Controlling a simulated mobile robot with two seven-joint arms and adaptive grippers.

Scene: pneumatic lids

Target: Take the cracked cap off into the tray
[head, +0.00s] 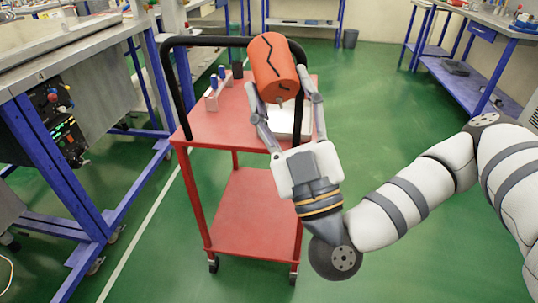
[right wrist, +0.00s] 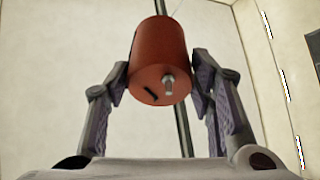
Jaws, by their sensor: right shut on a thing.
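The orange-red cap (head: 273,62) is a cylinder with black zigzag crack lines. It is between the fingers of my right gripper (head: 281,88), which is shut on it. In the right wrist view the cap (right wrist: 158,55) shows a small metal stub on its end face and a dark mark, with a finger pad on each side. The cap appears held up above the cart. A white tray (head: 287,122) lies on the cart top behind the right gripper's fingers, which partly hide it. My left gripper is not in view.
The red cart (head: 227,133) has a black handle rail (head: 180,92). A pale rack (head: 214,98) with blue pegs and a dark cylinder (head: 237,70) stands at the cart's back left. A blue-framed workbench (head: 60,150) is at left. Green floor is open at right.

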